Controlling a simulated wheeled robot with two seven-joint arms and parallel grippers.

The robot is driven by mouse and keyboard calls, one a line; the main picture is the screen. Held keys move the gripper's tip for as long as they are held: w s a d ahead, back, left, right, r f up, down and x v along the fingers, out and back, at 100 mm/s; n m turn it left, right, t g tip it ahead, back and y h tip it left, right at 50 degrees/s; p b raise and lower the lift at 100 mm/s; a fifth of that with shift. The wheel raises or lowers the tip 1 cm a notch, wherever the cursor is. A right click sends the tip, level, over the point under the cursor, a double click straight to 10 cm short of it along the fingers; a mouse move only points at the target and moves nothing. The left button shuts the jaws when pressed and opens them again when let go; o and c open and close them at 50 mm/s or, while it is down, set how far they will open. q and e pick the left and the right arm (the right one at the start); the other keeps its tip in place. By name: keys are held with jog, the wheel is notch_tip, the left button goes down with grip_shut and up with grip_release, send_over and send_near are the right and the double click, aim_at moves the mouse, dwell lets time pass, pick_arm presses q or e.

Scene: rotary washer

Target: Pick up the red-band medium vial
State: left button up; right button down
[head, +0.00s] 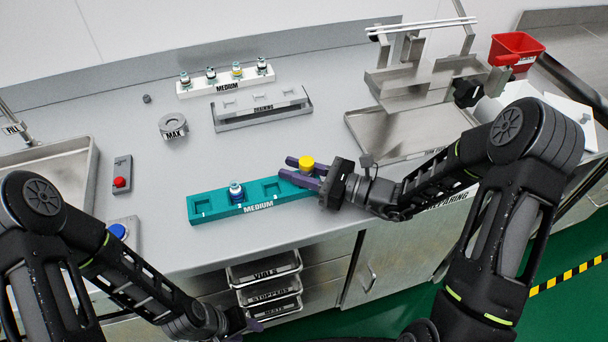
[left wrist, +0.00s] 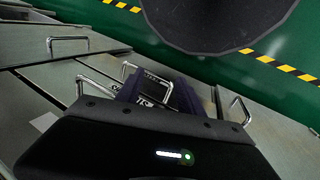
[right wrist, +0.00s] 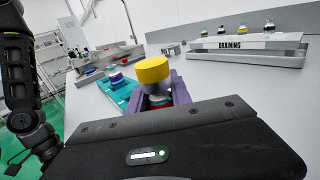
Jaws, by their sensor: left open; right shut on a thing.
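The teal MEDIUM rack (head: 222,212) holds a vial with a blue band (head: 237,192) in slot 2; slots 1 and 3 look empty. My left gripper (head: 250,326) is open and low in front of the counter; its fingers also show in the left wrist view (left wrist: 160,92).
A MAX ring (head: 173,126), a red button (head: 120,182) and a blue button (head: 118,230) are at left. Drawers (head: 265,275) hang below the counter.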

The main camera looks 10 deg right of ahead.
jog(key=shift+r, duration=0.1)
notch_tip(320, 180, up, 10)
dwell(0.5)
dwell(0.8)
